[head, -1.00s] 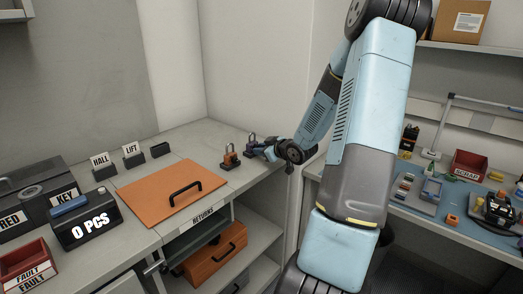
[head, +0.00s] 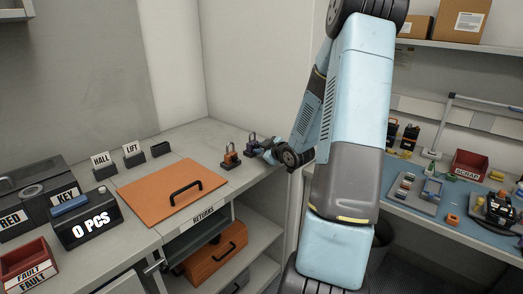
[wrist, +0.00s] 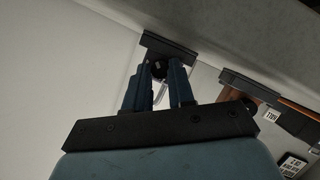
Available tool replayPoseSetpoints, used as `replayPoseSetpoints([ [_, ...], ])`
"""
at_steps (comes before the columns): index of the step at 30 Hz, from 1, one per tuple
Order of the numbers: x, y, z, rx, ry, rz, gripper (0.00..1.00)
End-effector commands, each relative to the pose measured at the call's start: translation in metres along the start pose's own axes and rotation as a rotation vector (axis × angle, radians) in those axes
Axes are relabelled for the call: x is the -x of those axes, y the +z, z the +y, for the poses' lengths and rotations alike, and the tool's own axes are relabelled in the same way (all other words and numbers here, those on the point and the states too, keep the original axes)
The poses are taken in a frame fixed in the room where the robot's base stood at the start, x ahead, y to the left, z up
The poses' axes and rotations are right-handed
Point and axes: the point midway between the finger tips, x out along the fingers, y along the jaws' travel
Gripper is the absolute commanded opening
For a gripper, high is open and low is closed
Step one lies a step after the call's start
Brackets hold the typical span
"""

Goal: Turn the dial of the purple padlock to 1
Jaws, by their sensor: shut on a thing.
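The purple padlock (head: 252,143) stands upright on a small dark base at the back right of the left counter. It looks dark and small in the head view, and my gripper (head: 261,149) is at its right side. In the wrist view my gripper (wrist: 160,82) has its two fingers closed around a dark round dial (wrist: 158,70) on the padlock's face. The dial's number cannot be read. Most of the padlock's body is hidden behind the fingers in the wrist view.
An orange padlock (head: 230,157) stands close by, to the left and nearer. An orange panel with a black handle (head: 172,187) lies on the counter in front. HALL (head: 104,164) and LIFT (head: 133,153) signs stand further left. The wall is close behind.

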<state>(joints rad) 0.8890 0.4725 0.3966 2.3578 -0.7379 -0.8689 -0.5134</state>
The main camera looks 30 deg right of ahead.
Motion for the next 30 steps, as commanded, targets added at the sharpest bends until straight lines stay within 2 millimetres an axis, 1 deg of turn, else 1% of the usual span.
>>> replayPoseSetpoints([
  [9, 0.0, 0.001, 0.0, 0.003, 0.002, -0.002, 0.0],
  [10, 0.0, 0.001, 0.0, 0.003, 0.002, -0.002, 0.26],
  [17, 0.0, 0.001, 0.0, 0.003, 0.001, -0.001, 0.48],
  [18, 0.0, 0.001, 0.0, 0.002, 0.001, -0.001, 0.5],
  [26, 0.002, 0.0, 0.0, 0.003, 0.002, -0.001, 0.5],
  [30, 0.014, 0.0, 0.0, 0.004, 0.002, -0.001, 0.5],
])
